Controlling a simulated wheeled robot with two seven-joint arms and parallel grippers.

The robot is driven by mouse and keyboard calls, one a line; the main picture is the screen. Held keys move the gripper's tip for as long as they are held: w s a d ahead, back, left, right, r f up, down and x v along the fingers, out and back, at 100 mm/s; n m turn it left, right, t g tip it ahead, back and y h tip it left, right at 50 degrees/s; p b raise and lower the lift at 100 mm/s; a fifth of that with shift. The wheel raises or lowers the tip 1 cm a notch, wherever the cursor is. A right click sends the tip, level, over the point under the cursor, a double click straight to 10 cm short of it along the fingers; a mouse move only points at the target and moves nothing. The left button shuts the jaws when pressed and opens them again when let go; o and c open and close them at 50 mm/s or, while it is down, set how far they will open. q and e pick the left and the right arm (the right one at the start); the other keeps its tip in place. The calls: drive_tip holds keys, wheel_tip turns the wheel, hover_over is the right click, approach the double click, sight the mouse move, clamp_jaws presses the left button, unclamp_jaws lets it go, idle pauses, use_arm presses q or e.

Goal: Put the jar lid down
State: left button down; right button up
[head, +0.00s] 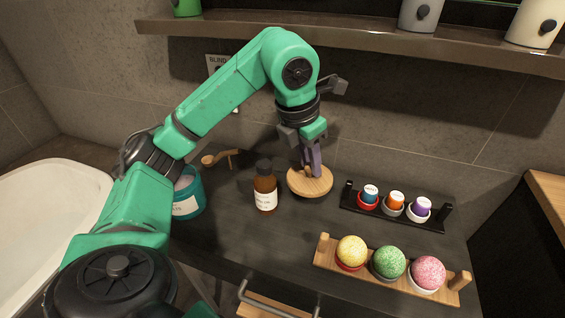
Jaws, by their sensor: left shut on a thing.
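The jar lid (310,184) is a round, light wooden disc with a small knob on top. My left gripper (311,168) points down over it and is shut on the knob. The lid is level, just right of the brown bottle, at or close above the dark counter; I cannot tell if it touches. The teal jar (190,194) with a white label stands at the left of the counter, partly hidden behind my left arm. My right gripper is not in view.
A brown bottle (265,188) stands close left of the lid. A wooden scoop (217,159) lies behind it. A black rack (436,220) with small capped pots stands right. A wooden tray (323,257) with coloured balls is in front. A shelf (370,40) crosses above.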

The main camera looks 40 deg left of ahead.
use_arm(q)
drive_tip(key=a+f+b, duration=0.1)
drive_tip(key=a+f, duration=0.1)
drive_tip(key=a, duration=0.1)
drive_tip(key=w+a+f+b, duration=0.1)
drive_tip(key=a+f, duration=0.1)
drive_tip(key=a, duration=0.2)
drive_tip(key=a+f, duration=0.2)
drive_tip(key=a, duration=0.2)
drive_tip(key=shift+w+a+f+b, duration=0.15)
drive_tip(key=shift+w+f+b, duration=0.1)
drive_tip(key=shift+f+b, duration=0.15)
drive_tip(key=shift+a, duration=0.1)
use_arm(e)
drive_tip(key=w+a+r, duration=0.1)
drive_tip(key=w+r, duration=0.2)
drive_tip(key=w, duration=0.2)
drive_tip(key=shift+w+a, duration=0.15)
use_arm(q)
drive_tip(key=c, duration=0.6)
unclamp_jaws()
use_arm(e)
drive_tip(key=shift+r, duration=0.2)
use_arm(q)
drive_tip(key=shift+r, duration=0.1)
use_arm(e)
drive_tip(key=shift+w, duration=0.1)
